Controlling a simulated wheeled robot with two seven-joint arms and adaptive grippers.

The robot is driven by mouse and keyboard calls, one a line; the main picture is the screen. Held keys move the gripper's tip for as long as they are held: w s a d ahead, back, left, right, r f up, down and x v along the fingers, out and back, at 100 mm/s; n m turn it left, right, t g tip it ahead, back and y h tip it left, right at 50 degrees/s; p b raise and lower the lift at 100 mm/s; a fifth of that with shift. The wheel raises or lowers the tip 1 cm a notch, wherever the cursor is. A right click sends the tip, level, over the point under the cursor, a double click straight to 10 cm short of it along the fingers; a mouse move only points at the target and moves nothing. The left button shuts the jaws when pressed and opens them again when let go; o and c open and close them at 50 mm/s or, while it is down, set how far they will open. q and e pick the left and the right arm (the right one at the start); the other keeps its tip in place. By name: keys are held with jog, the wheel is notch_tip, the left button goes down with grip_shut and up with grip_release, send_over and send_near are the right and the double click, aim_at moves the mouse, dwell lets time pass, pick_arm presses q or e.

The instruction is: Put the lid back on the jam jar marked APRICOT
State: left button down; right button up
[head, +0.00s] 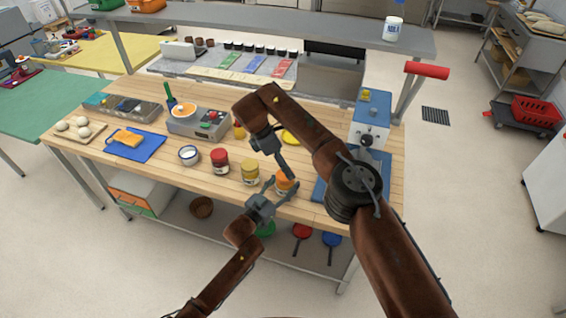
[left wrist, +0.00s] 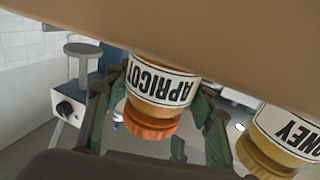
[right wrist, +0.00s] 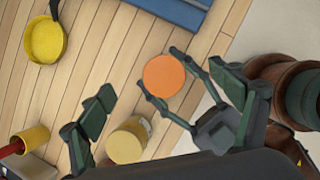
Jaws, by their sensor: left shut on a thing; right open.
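The APRICOT jar (head: 284,184) stands at the worktop's front edge, its label readable in the left wrist view (left wrist: 163,84). An orange lid (left wrist: 150,122) sits on its top; whether it is tight I cannot tell. From above, the lid (right wrist: 163,75) is a plain orange disc. My left gripper (head: 275,188) comes in from the front and is shut on the jar's sides. My right gripper (right wrist: 162,80) is open and empty above the lid, its fingers spread to either side; in the head view it points down at the jar (head: 284,172).
A yellow pan (right wrist: 44,40) lies behind. A blue mat (head: 325,190) and a grey-blue machine (head: 369,120) are at right.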

pick_arm(q)
jog(key=shift+r, duration=0.15)
pick_arm(e)
jog(key=v, duration=1.2)
dwell(0.3)
pick_arm(q)
jog(key=c, duration=0.8)
grip_release()
